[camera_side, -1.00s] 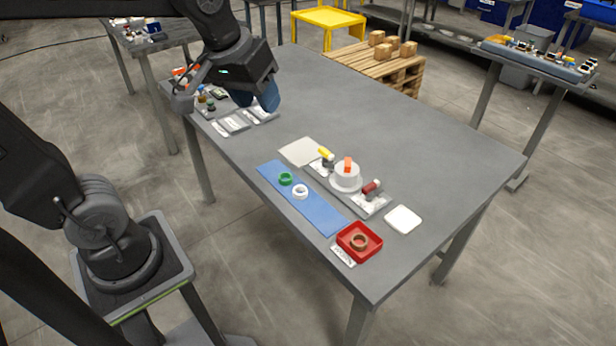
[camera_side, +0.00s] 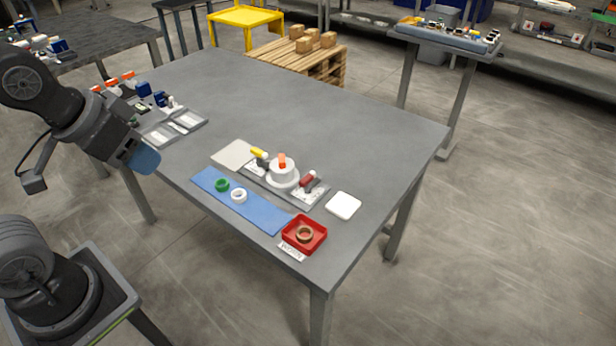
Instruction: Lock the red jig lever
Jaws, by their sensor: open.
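The jig is a grey plate (camera_side: 308,197) in the middle of the table's near side. The red lever (camera_side: 306,180) stands tilted at its right end. A yellow-tipped lever (camera_side: 259,153) is at its left end. Between them sits a white round body (camera_side: 282,174) with an orange piece (camera_side: 282,160) on top. My gripper (camera_side: 145,160), with blue fingers, is at the table's near left edge, well away from the red lever. It looks empty; the gap between its fingers is hard to see.
A blue mat (camera_side: 255,212) holds a green ring (camera_side: 222,185) and a white ring (camera_side: 238,196). A red tray (camera_side: 318,243) holds a brown ring (camera_side: 304,233). A white pad (camera_side: 343,205) and a beige pad (camera_side: 232,154) flank the jig. Grey trays (camera_side: 187,120) lie left. The table's far half is clear.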

